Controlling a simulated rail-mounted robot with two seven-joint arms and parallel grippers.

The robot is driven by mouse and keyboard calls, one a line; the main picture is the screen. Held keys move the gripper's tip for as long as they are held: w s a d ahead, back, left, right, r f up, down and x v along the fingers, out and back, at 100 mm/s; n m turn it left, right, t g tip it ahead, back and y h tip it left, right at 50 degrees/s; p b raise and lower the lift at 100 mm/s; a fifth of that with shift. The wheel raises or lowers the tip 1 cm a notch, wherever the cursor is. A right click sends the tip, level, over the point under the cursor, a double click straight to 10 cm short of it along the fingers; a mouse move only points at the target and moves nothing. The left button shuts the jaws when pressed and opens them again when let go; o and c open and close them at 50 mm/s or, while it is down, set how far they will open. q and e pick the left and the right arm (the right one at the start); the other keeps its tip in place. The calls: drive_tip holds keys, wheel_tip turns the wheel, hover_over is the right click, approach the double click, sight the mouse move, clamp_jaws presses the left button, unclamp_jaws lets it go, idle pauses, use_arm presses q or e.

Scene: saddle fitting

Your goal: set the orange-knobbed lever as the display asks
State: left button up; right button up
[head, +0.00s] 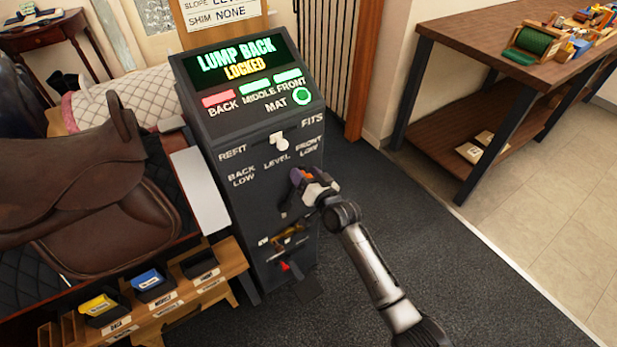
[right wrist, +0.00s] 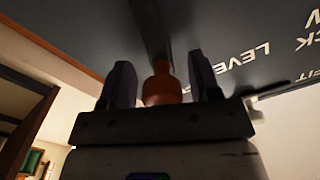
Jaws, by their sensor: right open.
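The dark console (head: 245,190) has a sloped display (head: 236,62) reading "LUMP BACK LOCKED". The BACK lamp (head: 218,99) is red; the MIDDLE, FRONT and round MAT lamps are green. On its front face are the labels BACK LOW, LEVEL and FRONT LOW. My right gripper (head: 304,181) is at this face, below LEVEL and FRONT LOW. In the right wrist view the orange knob (right wrist: 162,86) sits between the two open fingers (right wrist: 160,70), with a gap on each side. The lever's setting is hidden by the gripper. My left gripper is not in view.
A white-knobbed switch (head: 278,140) sits between REFIT and FITS, just above LEVEL. A brown saddle (head: 85,190) stands left of the console, with a low wooden rack (head: 170,312) in front. A workbench (head: 470,35) is at the right. The floor between is clear.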

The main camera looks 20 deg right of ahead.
drive_tip(key=shift+s+d+r+p, duration=0.15)
drive_tip(key=shift+s+p, duration=0.15)
drive_tip(key=shift+s, duration=0.3)
drive_tip(key=p+v, duration=0.3)
drive_tip(key=v, duration=0.9)
drive_tip(key=shift+s+d, duration=0.15)
drive_tip(key=shift+s, duration=0.15)
